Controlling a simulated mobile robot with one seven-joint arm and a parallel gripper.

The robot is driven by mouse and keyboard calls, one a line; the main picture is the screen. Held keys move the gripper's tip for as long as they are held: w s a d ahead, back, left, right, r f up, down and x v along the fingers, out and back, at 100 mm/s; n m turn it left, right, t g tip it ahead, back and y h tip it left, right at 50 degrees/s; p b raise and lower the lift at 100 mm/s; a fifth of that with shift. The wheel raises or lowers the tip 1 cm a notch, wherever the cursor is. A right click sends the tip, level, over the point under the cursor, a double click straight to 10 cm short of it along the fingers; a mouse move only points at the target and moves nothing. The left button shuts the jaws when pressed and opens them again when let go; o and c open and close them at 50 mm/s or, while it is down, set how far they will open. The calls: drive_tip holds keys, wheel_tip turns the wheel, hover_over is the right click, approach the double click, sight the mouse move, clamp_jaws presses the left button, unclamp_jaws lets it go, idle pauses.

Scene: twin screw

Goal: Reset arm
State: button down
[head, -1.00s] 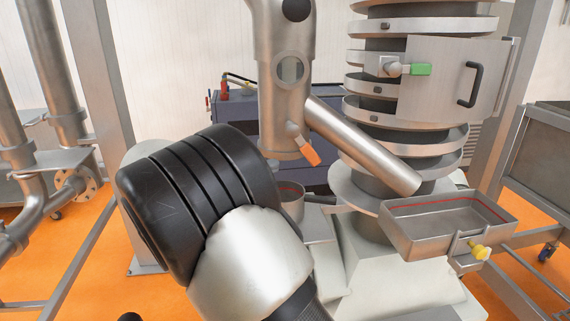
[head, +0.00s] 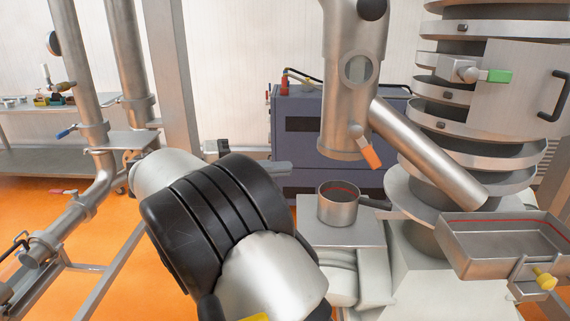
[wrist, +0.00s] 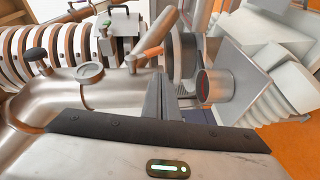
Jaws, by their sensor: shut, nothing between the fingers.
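My arm, with a black ribbed joint and pale metal covers, fills the lower middle of the head view. My gripper shows in the wrist view (wrist: 163,98), its grey fingers together with nothing between them. It points toward the machine's pipework, left of a steel pot with a red line inside (wrist: 213,86). In the head view the gripper is mostly hidden behind the black joint. The same pot (head: 338,207) stands on a light pedestal to the right of my arm, below the spout with an orange-handled valve (head: 371,157). The gripper is apart from the pot.
A steel tray (head: 480,262) with a yellow knob juts out at the right. The ringed column (head: 470,120) with a green handle stands behind it. A dark blue cabinet (head: 300,150) is at the back. Pipes (head: 90,100) and a post rise at the left, over orange floor.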

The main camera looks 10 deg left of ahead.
drive_tip(key=s+d+r+g+y+p, duration=0.1)
drive_tip(key=d+r+g+y+p, duration=0.15)
drive_tip(key=d, duration=0.75)
drive_tip(key=s+d+r+g+y+p, duration=0.1)
drive_tip(key=d+r+g+y, duration=0.15)
drive_tip(key=d, duration=0.85)
drive_tip(key=s+d+m+t+y+p, duration=0.1)
drive_tip(key=s+d+m+y+p, duration=0.1)
drive_tip(key=s, duration=0.8)
drive_tip(key=s+d+m+t+y+p, duration=0.1)
drive_tip(key=s+d+y+p, duration=0.3)
drive_tip(key=s, duration=0.6)
drive_tip(key=d+r+m+y, duration=0.1)
drive_tip(key=d+y, duration=0.1)
drive_tip(key=y, duration=0.1)
drive_tip(key=shift+d+y+p, duration=0.35)
drive_tip(key=shift+y+p, duration=0.05)
